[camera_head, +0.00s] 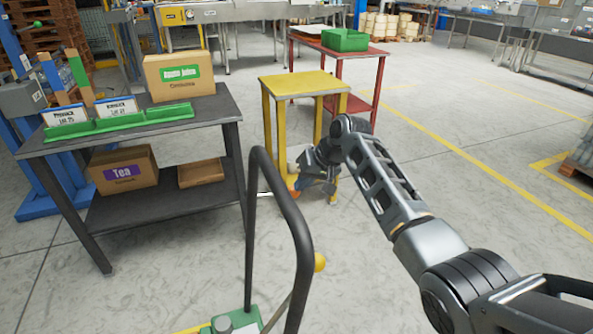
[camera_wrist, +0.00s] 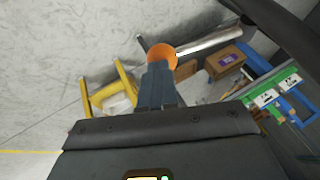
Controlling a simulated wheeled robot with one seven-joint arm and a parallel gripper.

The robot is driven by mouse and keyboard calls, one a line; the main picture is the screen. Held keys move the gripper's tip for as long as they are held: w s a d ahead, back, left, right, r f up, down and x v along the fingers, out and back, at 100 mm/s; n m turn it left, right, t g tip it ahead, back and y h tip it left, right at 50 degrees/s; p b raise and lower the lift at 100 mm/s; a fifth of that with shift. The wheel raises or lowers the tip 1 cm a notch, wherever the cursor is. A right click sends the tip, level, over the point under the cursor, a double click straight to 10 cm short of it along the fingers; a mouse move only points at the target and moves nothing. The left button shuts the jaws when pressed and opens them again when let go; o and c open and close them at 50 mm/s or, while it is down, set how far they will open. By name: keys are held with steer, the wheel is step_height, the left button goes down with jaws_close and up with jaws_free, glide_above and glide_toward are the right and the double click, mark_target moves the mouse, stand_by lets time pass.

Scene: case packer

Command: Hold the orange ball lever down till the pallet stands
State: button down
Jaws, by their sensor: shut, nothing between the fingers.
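The orange ball (camera_wrist: 161,53) sits on the end of a silver lever rod (camera_wrist: 208,40) in the wrist view. In the head view the ball (camera_head: 292,184) shows small and partly hidden beside my gripper (camera_head: 306,186), with a thin bit of rod to its left. My gripper's closed fingers (camera_wrist: 157,76) point at the ball and overlap its lower edge in the wrist view. I cannot tell whether they touch it. Nothing is between the fingers. I cannot tell which pallet the lever belongs to.
A black tubular handle frame (camera_head: 280,185) with a yellow ball (camera_head: 319,262) stands in front, left of my arm. A yellow stand (camera_head: 300,84) is behind my gripper. A dark table (camera_head: 180,120) with boxes is at left. Floor on the right is clear up to a pallet (camera_head: 570,167).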

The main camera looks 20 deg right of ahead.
steer(key=shift+f+y+b, duration=0.45)
steer(key=shift+f+y, duration=0.05)
steer(key=shift+f, duration=1)
steer(key=shift+s+f, duration=0.15)
steer(key=shift+f, duration=0.15)
steer(key=w+d+p+v, duration=0.1)
steer(key=p+v, duration=0.2)
steer(key=v, duration=1.1)
steer(key=shift+s+r+p, duration=0.2)
steer(key=shift+p, duration=0.15)
steer(key=shift+d, duration=0.15)
